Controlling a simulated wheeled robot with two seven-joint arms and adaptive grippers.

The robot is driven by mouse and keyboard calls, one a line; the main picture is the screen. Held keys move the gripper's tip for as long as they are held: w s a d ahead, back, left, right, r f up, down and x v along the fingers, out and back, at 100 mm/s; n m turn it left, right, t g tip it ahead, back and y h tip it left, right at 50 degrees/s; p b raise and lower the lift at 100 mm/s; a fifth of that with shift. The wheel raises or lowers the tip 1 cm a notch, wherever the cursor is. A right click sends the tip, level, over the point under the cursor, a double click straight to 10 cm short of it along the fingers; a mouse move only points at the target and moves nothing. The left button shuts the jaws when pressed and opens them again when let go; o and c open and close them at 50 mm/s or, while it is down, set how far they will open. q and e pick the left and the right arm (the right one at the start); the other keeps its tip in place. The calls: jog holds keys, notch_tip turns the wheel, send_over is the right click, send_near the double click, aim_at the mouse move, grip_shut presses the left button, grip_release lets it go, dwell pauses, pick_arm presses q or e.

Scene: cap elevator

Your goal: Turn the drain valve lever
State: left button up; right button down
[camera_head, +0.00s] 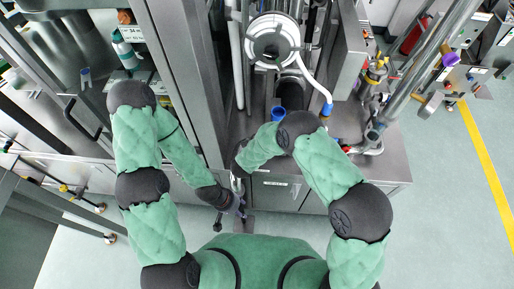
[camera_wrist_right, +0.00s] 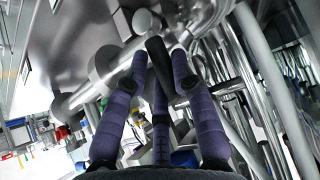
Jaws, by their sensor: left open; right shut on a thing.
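In the right wrist view, a black lever handle (camera_wrist_right: 160,62) sits between the purple fingers of my right gripper (camera_wrist_right: 156,75), which is shut on it. The handle's upper end is close to a shiny metal pipe fitting (camera_wrist_right: 108,62). I take the handle to be the drain valve lever. In the head view, my right arm reaches in from the right to the cabinet front, and its own wrist hides the gripper. My left gripper (camera_head: 239,205) is open, low in front of the cabinet, just below the right wrist. What lies between its fingers is too small to tell.
A grey metal cabinet (camera_head: 278,190) stands directly in front of me. Pipes and a round white-rimmed vessel (camera_head: 273,41) rise above it. A blue cup-like part (camera_head: 279,114) is beside my right forearm. Open floor (camera_head: 445,190) lies to the right.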

dwell(0.5)
jog(key=c, duration=1)
grip_release()
jog(key=v, duration=1.2)
